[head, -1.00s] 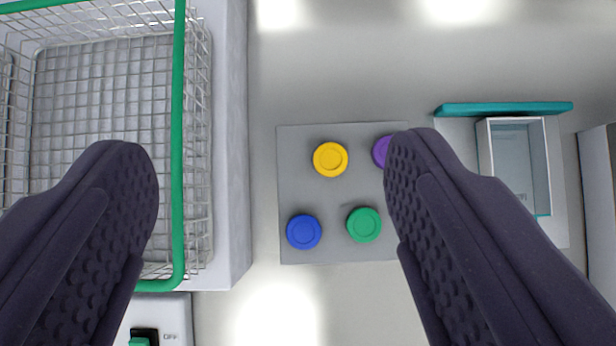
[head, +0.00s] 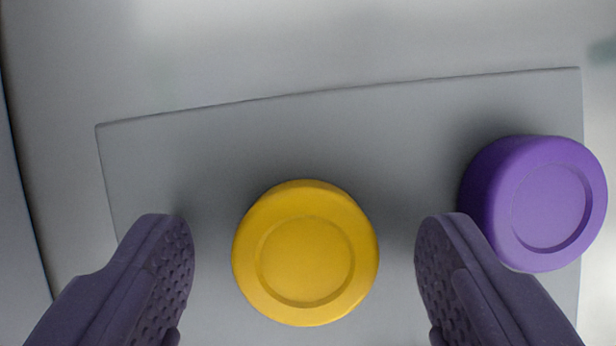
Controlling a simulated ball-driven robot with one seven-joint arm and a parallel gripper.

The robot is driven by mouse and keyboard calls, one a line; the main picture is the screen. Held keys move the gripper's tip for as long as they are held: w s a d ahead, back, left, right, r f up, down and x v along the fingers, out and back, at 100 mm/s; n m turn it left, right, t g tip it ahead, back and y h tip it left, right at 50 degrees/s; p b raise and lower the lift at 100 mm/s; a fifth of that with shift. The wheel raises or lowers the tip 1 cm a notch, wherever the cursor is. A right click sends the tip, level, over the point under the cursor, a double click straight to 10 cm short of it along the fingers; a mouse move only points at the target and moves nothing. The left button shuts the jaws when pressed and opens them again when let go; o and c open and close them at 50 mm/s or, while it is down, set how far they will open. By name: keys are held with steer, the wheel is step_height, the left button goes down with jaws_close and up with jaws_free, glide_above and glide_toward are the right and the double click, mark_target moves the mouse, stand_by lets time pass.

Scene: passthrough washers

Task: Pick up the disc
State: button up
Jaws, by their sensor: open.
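A yellow disc (head: 305,255) with a raised rim sits on a grey mat (head: 330,120) in the middle of the head view. My gripper (head: 305,240) is open, with one dark finger to the left of the yellow disc and one to the right. There is a gap between the disc and each finger, and nothing is held. A purple disc (head: 548,205) sits on the mat to the right, just beyond the right finger, which overlaps its lower left edge in the picture.
A grey edge (head: 15,220) of another surface runs down the far left. The pale surface (head: 300,45) beyond the mat is clear. A blurred teal patch (head: 603,50) shows at the upper right edge.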

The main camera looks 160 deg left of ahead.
steer(key=c, duration=1.1)
